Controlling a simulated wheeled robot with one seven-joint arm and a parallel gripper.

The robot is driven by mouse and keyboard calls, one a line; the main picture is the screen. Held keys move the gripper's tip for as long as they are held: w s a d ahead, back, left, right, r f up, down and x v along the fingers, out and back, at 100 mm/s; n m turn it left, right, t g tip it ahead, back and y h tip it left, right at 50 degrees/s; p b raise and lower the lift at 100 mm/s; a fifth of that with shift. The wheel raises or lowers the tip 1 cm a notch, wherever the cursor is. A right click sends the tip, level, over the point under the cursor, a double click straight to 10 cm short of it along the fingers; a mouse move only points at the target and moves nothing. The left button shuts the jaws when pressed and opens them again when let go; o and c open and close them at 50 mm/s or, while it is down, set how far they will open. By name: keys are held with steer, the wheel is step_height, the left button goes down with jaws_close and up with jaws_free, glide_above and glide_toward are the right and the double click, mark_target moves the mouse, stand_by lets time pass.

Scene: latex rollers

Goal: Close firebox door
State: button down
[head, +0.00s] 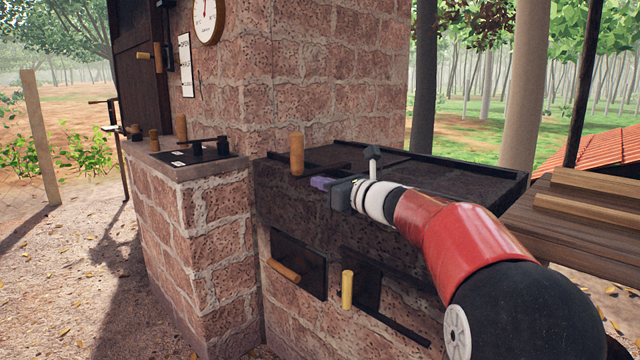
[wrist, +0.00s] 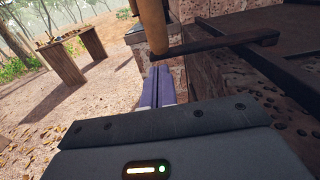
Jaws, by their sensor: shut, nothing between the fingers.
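Low in the brick front, in the head view, is a dark metal door panel (head: 300,263) with a wooden handle (head: 284,271). To its right is a dark opening (head: 368,284) with an upright yellow handle (head: 347,289) and a dark bar slanting down to the right. I cannot tell for sure which is the firebox door. My gripper (head: 321,183) is above both, at the front edge of the stove top, not touching them. Its purple fingers are together and empty in the wrist view (wrist: 158,88). An upright wooden handle (head: 297,153) stands just behind the fingertips; it shows close ahead in the wrist view (wrist: 152,25).
The dark stove top (head: 430,175) lies behind my arm. A brick ledge (head: 195,165) with a black plate and levers is at the left. A gauge (head: 208,20) hangs on the chimney. Wooden planks (head: 590,200) are at the right. Open ground lies to the left.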

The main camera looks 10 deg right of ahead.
steer(key=v, duration=0.9)
steer(key=s+a+f+n+g+h+p, duration=0.1)
steer(key=s+a+f+n+g+p, duration=0.2)
steer(key=s+n, duration=0.5)
steer(key=s+a+f+n+g+h+p, duration=0.15)
steer(key=s+a+f+n+g, duration=0.35)
steer(key=s, duration=0.5)
steer(key=s+d+f+n+h+p, duration=0.1)
steer(key=s+d+f+n+h, duration=0.1)
steer(key=s+n, duration=0.3)
steer(key=s+d+f+n+h+p, duration=0.1)
steer(key=s+d+f+n+h, duration=0.1)
steer(key=s+n, duration=0.3)
steer(key=s+d+f+n+g+h+p, duration=0.1)
steer(key=s+d+f+n+h, duration=0.1)
steer(key=s+n+h, duration=0.2)
steer(key=shift+s+d+f+n, duration=0.25)
steer(key=shift+s+d+n, duration=0.2)
steer(key=shift+n, duration=0.45)
